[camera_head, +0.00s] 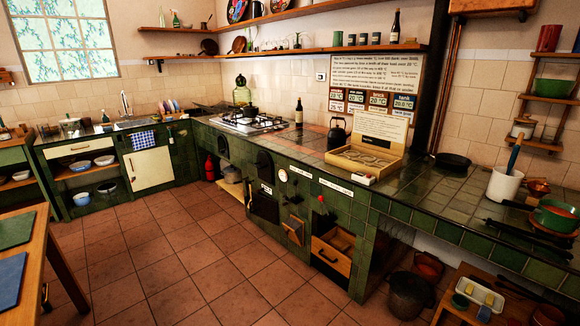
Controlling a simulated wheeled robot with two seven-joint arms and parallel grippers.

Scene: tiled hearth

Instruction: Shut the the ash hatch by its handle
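Several hatches are set in the green tiled front of the long counter; I cannot read which one is marked as the ash hatch. A wooden hatch or drawer (331,258) low on the front stands open, its front leaning out with a dark handle on it and its inside showing. Left of it is a smaller wooden hatch (293,229) with a dark handle. Further left is a black hatch (264,205) under a small label, tilted slightly out. Neither of my grippers is in view.
The tiled floor (190,255) in front of the counter is clear. A wooden table (50,255) stands at the left. A dark pot (408,296) and a low wooden stand (465,312) are on the right, beneath the counter. A red knob (321,199) sits above the open wooden hatch.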

